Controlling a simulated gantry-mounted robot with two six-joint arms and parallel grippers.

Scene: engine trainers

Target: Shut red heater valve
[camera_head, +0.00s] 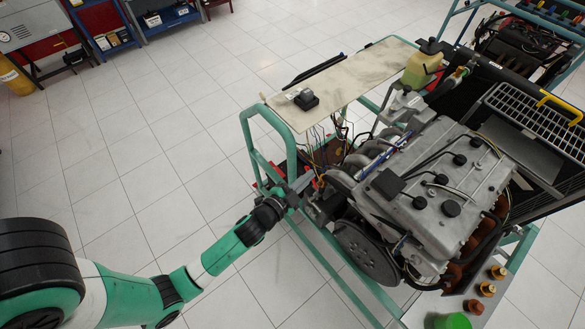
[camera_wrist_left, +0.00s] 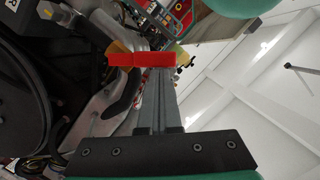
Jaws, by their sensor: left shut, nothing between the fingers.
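The red heater valve handle (camera_wrist_left: 140,60) is a flat red bar in the left wrist view, lying crosswise at the tips of my left gripper (camera_wrist_left: 154,80). The gripper's fingers are shut with nothing between them. I cannot tell whether they touch the handle. In the head view my left gripper (camera_head: 302,184) reaches the near left side of the engine (camera_head: 440,195), by the stand's green frame. The handle cannot be clearly made out there, among hoses and wires. My right gripper is not in view.
The green stand frame (camera_head: 247,140) rises close to my left arm. A large pulley (camera_head: 365,252) sits just right of the gripper. Open tiled floor lies left.

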